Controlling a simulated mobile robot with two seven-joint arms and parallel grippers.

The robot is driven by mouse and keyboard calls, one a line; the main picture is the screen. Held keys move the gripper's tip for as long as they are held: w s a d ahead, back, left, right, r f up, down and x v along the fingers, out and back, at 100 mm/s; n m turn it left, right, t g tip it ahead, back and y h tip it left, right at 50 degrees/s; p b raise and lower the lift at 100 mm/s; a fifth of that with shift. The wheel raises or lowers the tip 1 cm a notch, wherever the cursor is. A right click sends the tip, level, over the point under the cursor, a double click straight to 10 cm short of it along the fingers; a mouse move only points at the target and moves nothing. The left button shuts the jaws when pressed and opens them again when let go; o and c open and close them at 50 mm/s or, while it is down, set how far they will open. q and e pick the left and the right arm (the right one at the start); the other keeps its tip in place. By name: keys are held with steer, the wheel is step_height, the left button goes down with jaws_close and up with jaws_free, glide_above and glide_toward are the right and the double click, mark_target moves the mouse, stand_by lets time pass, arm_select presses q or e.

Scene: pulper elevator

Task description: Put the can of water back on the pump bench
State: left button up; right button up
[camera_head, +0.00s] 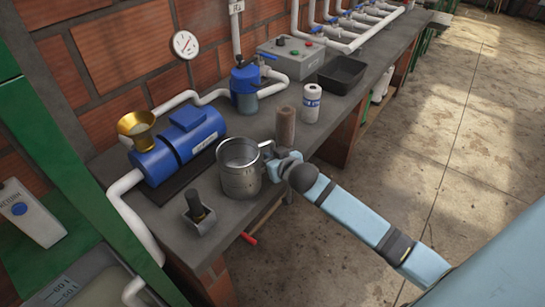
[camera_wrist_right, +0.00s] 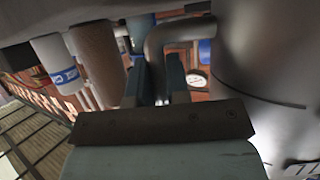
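The can (camera_head: 241,172) is an upright grey metal cylinder with an open top and a side handle. It is at the front part of the grey pump bench (camera_head: 222,212), right of the blue pump; I cannot tell whether its base touches the bench. My right gripper (camera_head: 271,158) is at the handle, its fingers close on either side of it. In the right wrist view the handle (camera_wrist_right: 157,50) passes between the fingers, with the can wall (camera_wrist_right: 262,60) on the right. What is inside the can is not clear. My left gripper is out of view.
A brown cylinder (camera_head: 285,128) and a white bottle with a blue label (camera_head: 311,104) stand just behind the gripper. The blue pump (camera_head: 180,145) with a brass funnel (camera_head: 137,125) is left of the can. A small dark holder (camera_head: 199,214) stands in front. A black tray (camera_head: 341,75) lies farther back.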

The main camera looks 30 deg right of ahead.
steer(key=o, duration=0.4)
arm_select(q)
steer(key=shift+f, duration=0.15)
arm_select(e)
steer(key=shift+o, duration=0.2)
steer(key=shift+r, duration=0.15)
steer(key=v, duration=1.1)
steer(key=s+a+f+n+g+y+p, duration=0.1)
steer(key=s+a+f+n+g+y, duration=0.2)
steer(key=s+a+f, duration=1.15)
arm_select(q)
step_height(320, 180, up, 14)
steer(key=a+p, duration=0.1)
steer(key=p, duration=1.5)
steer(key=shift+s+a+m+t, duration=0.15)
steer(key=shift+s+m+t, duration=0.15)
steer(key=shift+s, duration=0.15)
arm_select(e)
step_height(320, 180, up, 12)
steer(key=s+d, duration=0.2)
steer(key=shift+s+d, duration=0.25)
steer(key=shift+d, duration=0.15)
